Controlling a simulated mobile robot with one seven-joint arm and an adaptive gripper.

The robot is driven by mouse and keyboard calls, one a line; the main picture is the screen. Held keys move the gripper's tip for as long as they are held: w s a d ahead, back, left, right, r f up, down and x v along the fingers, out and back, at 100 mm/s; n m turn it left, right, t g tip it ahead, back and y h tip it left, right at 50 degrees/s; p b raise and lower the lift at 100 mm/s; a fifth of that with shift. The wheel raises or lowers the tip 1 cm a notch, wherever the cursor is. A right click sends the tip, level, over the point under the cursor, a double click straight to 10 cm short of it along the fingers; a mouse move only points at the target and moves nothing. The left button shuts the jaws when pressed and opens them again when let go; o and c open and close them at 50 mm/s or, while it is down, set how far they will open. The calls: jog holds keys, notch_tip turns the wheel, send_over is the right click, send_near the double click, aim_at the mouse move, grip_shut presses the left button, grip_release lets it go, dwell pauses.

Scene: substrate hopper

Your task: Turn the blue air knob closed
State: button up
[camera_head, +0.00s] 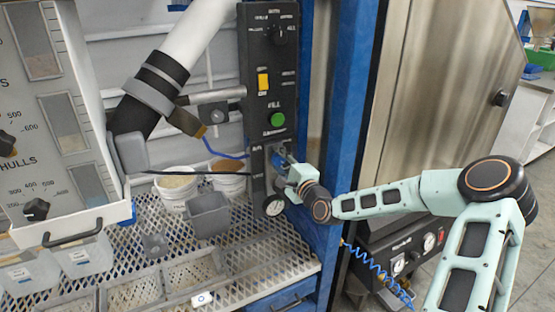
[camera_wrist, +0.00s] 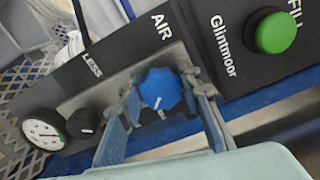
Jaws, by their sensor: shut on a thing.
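The blue air knob (camera_wrist: 160,88) sits on the dark control panel below the word AIR in the wrist view. A white pointer line shows on its face. My gripper (camera_wrist: 164,100) has one finger on each side of the knob and is shut on it. In the head view my gripper (camera_head: 284,168) reaches the lower part of the panel from the right and hides most of the knob.
A green button (camera_wrist: 276,32), a black knob (camera_wrist: 83,123) and a round gauge (camera_wrist: 43,134) are on the same panel. A blue post (camera_head: 345,110) stands right of the panel. White buckets (camera_head: 230,182) and a grey bin (camera_head: 209,215) stand on the mesh shelf to the left.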

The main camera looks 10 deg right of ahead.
jog(key=o, duration=1.2)
jog(key=shift+s, duration=0.1)
jog(key=v, duration=1.2)
